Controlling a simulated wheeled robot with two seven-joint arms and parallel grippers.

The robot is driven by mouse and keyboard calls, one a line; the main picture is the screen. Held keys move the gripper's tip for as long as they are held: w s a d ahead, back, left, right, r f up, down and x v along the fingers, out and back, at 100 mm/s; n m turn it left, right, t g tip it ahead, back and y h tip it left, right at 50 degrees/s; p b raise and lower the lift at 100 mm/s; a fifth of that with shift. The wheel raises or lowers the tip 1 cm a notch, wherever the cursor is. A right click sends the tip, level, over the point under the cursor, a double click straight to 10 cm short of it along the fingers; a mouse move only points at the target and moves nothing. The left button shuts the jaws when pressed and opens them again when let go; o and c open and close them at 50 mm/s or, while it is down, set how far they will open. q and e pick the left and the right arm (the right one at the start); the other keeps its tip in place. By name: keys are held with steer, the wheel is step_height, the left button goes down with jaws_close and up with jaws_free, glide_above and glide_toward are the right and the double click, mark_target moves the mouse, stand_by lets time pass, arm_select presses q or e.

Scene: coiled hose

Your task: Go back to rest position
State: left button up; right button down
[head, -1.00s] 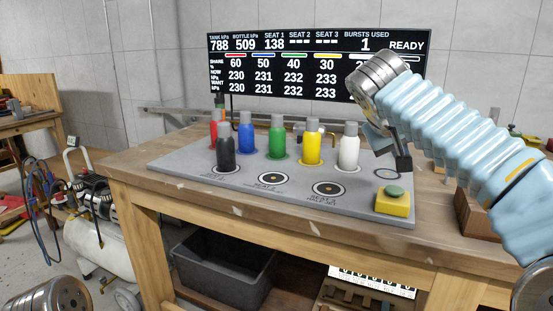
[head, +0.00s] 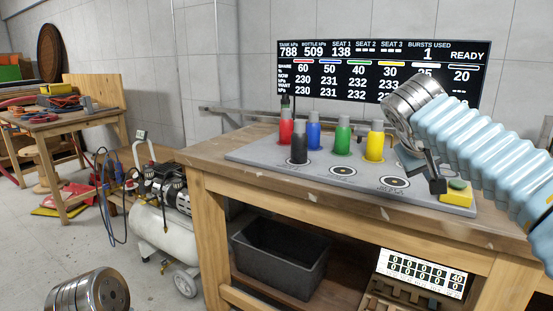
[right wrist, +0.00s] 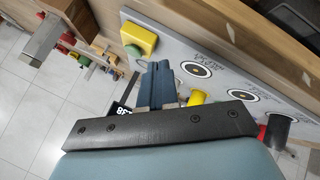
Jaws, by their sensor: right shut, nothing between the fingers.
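My right arm comes in from the right in the head view, and its dark gripper (head: 438,186) hangs over the right end of the grey board (head: 262,153), close to the yellow block with the green button (head: 457,192). In the right wrist view its fingers (right wrist: 163,82) are together with nothing between them. My left gripper is out of view; only a metal part of my own arm shows at bottom left. Red (head: 286,132), blue (head: 313,136), green (head: 343,141) and yellow (head: 375,146) bottles stand at the back of the board. A black bottle (head: 299,149) stands on a front seat.
The wooden bench (head: 300,190) has a grey bin (head: 280,255) on its lower shelf. A compressor (head: 165,215) with hoses stands on the floor at left. A second table (head: 60,120) is at far left. The display (head: 385,70) reads READY. Floor between is clear.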

steer(key=w+a+f+n+y, duration=0.1)
steer(key=w+a+f+n, duration=0.2)
steer(key=f, duration=0.5)
steer(key=w+a+f+y, duration=0.25)
steer(key=a+f, duration=0.25)
steer(key=f, duration=0.4)
steer(key=s+a+f+n+g+y, duration=0.1)
steer(key=a+f, duration=0.2)
steer(key=f, duration=0.6)
steer(key=a+f+n+g+y, duration=0.1)
steer(key=a+f+y, duration=0.15)
steer(key=f, duration=0.75)
steer(key=s+a+f+m+g+y, duration=0.1)
steer(key=s+a+f, duration=0.2)
steer(key=s+f, duration=0.45)
steer(key=s+a+f+m+g+y, duration=0.15)
steer(key=s+f, duration=0.25)
steer(key=f, duration=0.7)
steer(key=s+a+f+m, duration=0.1)
steer(key=s+f, duration=0.3)
steer(key=s, duration=0.4)
steer(key=s+a+f+m+y, duration=0.1)
steer(key=s+f+m, duration=0.2)
steer(key=s, duration=0.5)
steer(key=shift+s+f+g, duration=0.25)
steer(key=shift+f+g, duration=0.1)
steer(key=shift+f, duration=0.45)
